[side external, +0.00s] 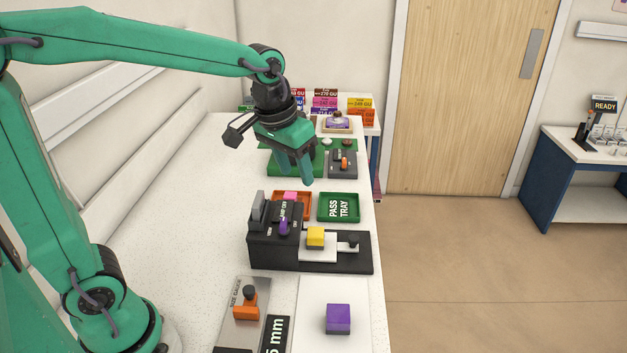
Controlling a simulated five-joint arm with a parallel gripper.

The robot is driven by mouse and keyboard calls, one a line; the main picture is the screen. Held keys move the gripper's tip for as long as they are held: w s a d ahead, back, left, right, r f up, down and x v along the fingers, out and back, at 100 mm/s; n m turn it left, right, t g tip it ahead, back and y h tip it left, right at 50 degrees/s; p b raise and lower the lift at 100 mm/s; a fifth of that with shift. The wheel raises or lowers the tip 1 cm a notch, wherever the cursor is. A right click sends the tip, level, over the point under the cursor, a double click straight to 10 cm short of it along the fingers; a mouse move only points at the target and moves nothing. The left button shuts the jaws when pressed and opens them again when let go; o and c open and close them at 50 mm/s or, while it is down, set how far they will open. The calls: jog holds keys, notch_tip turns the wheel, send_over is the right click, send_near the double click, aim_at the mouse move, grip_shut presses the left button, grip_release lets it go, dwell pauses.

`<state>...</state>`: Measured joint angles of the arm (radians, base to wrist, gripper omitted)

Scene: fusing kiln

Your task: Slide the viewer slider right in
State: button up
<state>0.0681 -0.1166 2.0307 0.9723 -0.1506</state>
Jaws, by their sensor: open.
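The viewer (272,251) is a dark box on a black base on the white bench, with a purple switch knob on its top. Its slider (318,250) is a white plate that sticks out to the right of the box. A yellow block (315,236) sits on the slider. A black knob (353,242) stands at the slider's right end. My gripper (296,178) is open and empty, fingers pointing down, above the bench behind the viewer. It is apart from the slider and the knob. The slider's left end is hidden inside the box.
Behind the viewer are an orange tray (306,213) with a pink block and a green pass tray (353,220). A size gauge (236,335) with an orange slider and a purple block (338,319) on a white sheet lie in front. Green and grey fixtures stand farther back.

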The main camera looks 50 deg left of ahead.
jog(key=s+a+t, duration=0.2)
jog(key=s, duration=1.1)
jog(key=shift+s+a+m, duration=0.2)
jog(key=shift+s+m, duration=0.2)
jog(key=shift+r, duration=0.1)
dwell(0.5)
jog(key=w+d+f+n+g, duration=0.15)
jog(key=w+n, duration=0.25)
jog(key=w, duration=1)
jog(key=w+d+f+n+g, duration=0.1)
jog(key=w+f, duration=0.3)
jog(key=w+d+f+n+g, duration=0.1)
jog(key=w+d+f+n, duration=0.1)
jog(key=w+f, duration=0.2)
jog(key=w+d+f+n+g, duration=0.1)
jog(key=w+d+f, duration=0.1)
jog(key=w+f, duration=0.2)
jog(key=shift+w+n+g, duration=0.25)
jog(key=shift+w+n, duration=0.15)
jog(key=shift+w, duration=0.3)
